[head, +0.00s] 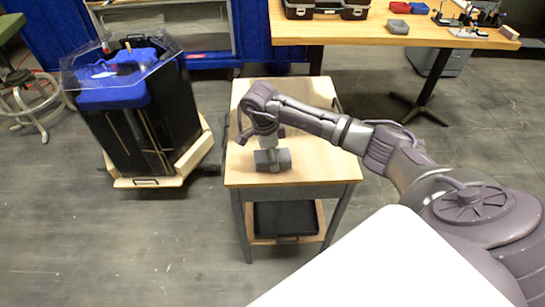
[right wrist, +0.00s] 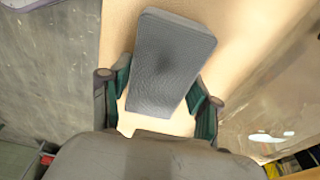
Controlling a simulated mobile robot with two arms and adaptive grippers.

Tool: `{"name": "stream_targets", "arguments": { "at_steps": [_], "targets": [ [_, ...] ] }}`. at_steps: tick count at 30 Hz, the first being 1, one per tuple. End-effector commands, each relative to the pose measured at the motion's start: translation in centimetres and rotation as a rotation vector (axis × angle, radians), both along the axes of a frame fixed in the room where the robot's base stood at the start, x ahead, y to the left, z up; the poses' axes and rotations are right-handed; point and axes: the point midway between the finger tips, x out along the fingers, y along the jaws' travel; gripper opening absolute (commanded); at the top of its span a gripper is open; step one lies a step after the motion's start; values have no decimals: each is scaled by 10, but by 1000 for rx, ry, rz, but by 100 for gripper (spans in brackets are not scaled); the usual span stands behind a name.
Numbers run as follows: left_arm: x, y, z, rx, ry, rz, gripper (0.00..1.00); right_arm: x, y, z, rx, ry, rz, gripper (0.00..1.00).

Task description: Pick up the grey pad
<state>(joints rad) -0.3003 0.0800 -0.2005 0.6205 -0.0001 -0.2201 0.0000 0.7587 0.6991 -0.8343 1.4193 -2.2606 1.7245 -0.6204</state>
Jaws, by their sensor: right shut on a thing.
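The grey pad (head: 284,159) is a small textured block at the small wooden-topped table, under my right gripper (head: 271,152). In the right wrist view the pad (right wrist: 174,58) lies lengthwise between the two fingers of my right gripper (right wrist: 160,98), its far end reaching beyond the fingertips. The gripper is shut on the pad. Whether the pad rests on the tabletop or is just above it I cannot tell. My left gripper is not in view.
The small table (head: 305,172) has bare wood around the pad and a black tray (head: 285,218) on its lower shelf. A black tank with a blue lid (head: 110,92) stands at the left. A workbench (head: 400,32) with a case and bins is behind. Open floor lies in front.

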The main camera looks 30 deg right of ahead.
Motion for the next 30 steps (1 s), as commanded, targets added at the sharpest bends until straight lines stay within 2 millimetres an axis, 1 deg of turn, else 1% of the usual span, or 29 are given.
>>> {"name": "stream_targets", "arguments": {
  "at_steps": [5,9,11,15,21,25,30],
  "targets": [
    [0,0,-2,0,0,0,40,1,-1,16,-1,-4,2,27],
    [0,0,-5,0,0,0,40,1,0,43,-1,-6,1,27],
    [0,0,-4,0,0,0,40,-15,4,48,-1,-2,4,27],
    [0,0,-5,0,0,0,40,-46,13,67,-2,-2,5,27],
    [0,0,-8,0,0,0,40,-85,26,91,-1,-2,4,27],
    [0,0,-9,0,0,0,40,-100,32,101,1,-1,2,27],
    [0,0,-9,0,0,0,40,-110,34,107,0,0,0,27]
  ]
}}
